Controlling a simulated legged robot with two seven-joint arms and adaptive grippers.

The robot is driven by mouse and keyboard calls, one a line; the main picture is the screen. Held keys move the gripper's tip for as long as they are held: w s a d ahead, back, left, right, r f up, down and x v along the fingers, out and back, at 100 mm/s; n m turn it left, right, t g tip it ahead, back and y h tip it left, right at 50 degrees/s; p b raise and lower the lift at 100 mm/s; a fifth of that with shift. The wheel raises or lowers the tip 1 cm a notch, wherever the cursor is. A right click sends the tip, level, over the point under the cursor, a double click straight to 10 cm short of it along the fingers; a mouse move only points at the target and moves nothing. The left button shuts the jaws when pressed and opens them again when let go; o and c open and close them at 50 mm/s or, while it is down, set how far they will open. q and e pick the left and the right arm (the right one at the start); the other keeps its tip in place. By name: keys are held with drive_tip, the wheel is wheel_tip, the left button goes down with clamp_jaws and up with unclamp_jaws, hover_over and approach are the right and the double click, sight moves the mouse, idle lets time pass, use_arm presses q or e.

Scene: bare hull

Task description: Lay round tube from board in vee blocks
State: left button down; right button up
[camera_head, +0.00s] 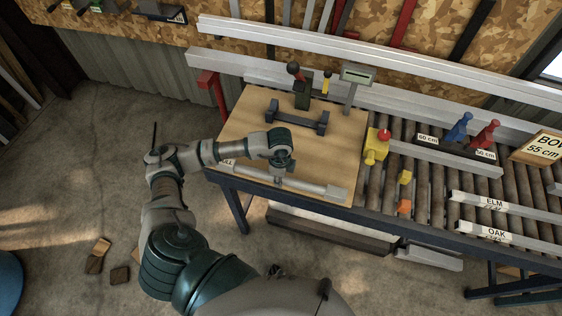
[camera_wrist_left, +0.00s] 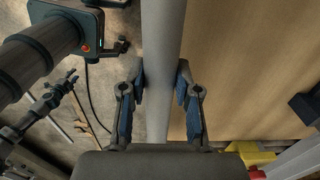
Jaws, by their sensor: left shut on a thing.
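The round grey tube (camera_head: 310,187) lies lengthwise along the front edge of the wooden board (camera_head: 235,128). My left gripper (camera_head: 279,173) reaches down onto it from above, around its middle. In the left wrist view the tube (camera_wrist_left: 163,50) runs between the two blue-padded fingers (camera_wrist_left: 160,100), which are shut on it. I cannot tell whether the tube touches the board or is slightly raised. The dark vee blocks (camera_head: 296,121) stand farther back on the board, joined by a bar, with nothing lying in them.
A clamp-like tool with a red knob (camera_head: 295,70) and a grey post with a display (camera_head: 357,75) stand behind the vee blocks. A roller conveyor (camera_head: 425,185) with yellow, orange and labelled pieces adjoins on the right. The board between tube and blocks is clear.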

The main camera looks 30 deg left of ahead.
sight(293, 180)
use_arm(q)
drive_tip(key=s+d, duration=0.1)
drive_tip(key=s, duration=0.2)
drive_tip(key=s+d, duration=0.1)
drive_tip(key=shift+s+d+r, duration=0.25)
drive_tip(key=shift+s+d, duration=0.05)
drive_tip(key=shift+s, duration=0.05)
